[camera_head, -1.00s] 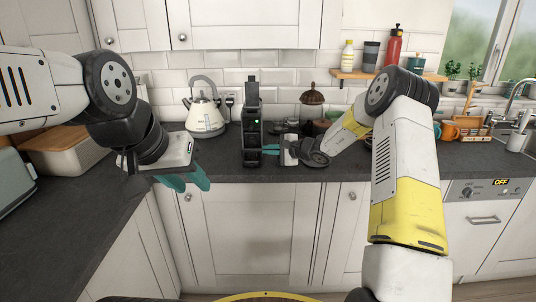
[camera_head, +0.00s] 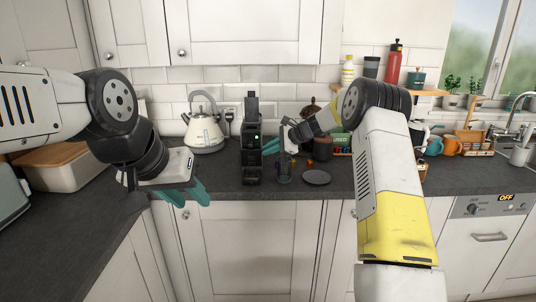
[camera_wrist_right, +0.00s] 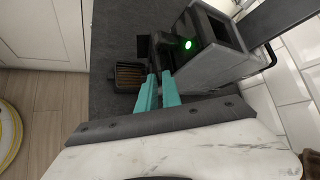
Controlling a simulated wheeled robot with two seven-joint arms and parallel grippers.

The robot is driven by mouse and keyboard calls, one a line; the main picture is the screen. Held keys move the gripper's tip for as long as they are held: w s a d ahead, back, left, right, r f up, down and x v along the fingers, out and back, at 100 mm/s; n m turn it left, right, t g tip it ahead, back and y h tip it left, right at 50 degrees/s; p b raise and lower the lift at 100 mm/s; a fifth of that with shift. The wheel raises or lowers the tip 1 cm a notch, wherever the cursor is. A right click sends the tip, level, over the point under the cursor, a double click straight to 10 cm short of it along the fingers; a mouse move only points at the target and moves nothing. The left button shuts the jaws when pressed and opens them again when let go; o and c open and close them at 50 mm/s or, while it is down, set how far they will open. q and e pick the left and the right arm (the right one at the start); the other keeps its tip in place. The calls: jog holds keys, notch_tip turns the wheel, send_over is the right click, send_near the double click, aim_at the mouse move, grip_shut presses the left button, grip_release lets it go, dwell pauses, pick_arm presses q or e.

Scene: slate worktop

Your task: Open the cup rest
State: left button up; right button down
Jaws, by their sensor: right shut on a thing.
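A slim black coffee machine (camera_head: 251,135) with a green light stands upright on the worktop; it also shows in the right wrist view (camera_wrist_right: 215,50). A small dark tray with a brown ribbed inside (camera_wrist_right: 128,77), apparently the cup rest, sits at its front. My right gripper (camera_head: 266,148) reaches the machine's front from the right. In the right wrist view its teal fingers (camera_wrist_right: 158,80) are closed together on a thin dark part of the machine beside the tray; their tips partly hide which part. My left gripper (camera_head: 186,194) hangs in front of the worktop edge, away from everything, empty, its fingers apart.
A white kettle (camera_head: 204,128) stands left of the machine. A glass (camera_head: 284,172) and a dark round disc (camera_head: 316,177) sit close on its right, below my right arm. The worktop (camera_head: 225,184) before the kettle is clear.

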jog(key=shift+w+r+m+g, duration=0.4)
jog(key=shift+w+g, duration=0.2)
jog(key=shift+w, duration=0.15)
jog(key=shift+a, duration=0.1)
jog(key=c, duration=1.6)
grip_release()
